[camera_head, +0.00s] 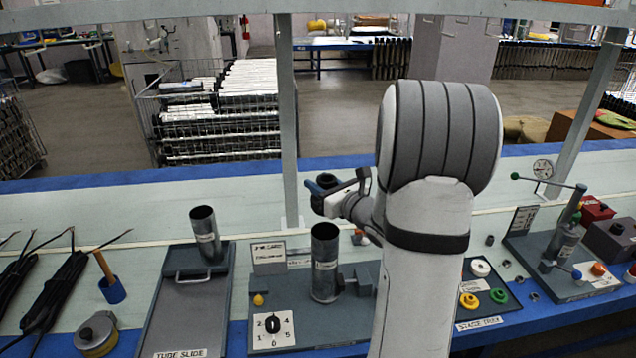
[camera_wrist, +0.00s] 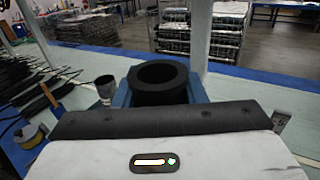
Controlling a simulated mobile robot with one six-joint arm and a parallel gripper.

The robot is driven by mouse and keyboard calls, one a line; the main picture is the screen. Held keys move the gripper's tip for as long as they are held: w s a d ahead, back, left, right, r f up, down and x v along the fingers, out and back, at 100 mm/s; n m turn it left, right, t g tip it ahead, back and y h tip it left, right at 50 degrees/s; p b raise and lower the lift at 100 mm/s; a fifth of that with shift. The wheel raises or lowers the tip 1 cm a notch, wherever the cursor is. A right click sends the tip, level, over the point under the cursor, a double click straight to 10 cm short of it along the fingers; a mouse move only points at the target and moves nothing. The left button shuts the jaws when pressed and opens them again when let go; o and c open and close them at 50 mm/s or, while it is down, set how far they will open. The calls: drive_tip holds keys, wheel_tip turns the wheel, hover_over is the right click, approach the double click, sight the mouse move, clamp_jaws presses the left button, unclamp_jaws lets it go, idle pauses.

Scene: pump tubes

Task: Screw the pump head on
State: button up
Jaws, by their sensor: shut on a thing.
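The pump head, a black hollow ring-like part (camera_wrist: 162,76), is held between the blue fingers of my gripper (camera_wrist: 160,92) in the wrist view. In the head view my gripper (camera_head: 322,188) is shut on this dark part (camera_head: 328,180). An upright grey metal tube (camera_head: 325,265) stands in the fixture just below it in the picture. A visible gap separates the tube's open top from the gripper. I cannot tell whether the pump head is exactly in line above the tube. The tube is hidden in the wrist view.
A dial panel (camera_head: 273,327) and yellow knob sit left of the tube. The tube slide (camera_head: 180,310) carries another tilted tube (camera_head: 206,235). My arm hides part of the bench.

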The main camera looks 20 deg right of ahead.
wheel_tip(320, 180, down, 6)
drive_tip(key=b, duration=0.6)
drive_tip(key=shift+r, duration=0.1)
drive_tip(key=shift+b, duration=0.55)
idle(1.7)
drive_tip(key=shift+f+b, duration=1)
drive_tip(key=shift+f, duration=0.05)
drive_tip(key=o, duration=1.3)
drive_tip(key=shift+o, duration=0.2)
drive_tip(key=shift+s, duration=0.1)
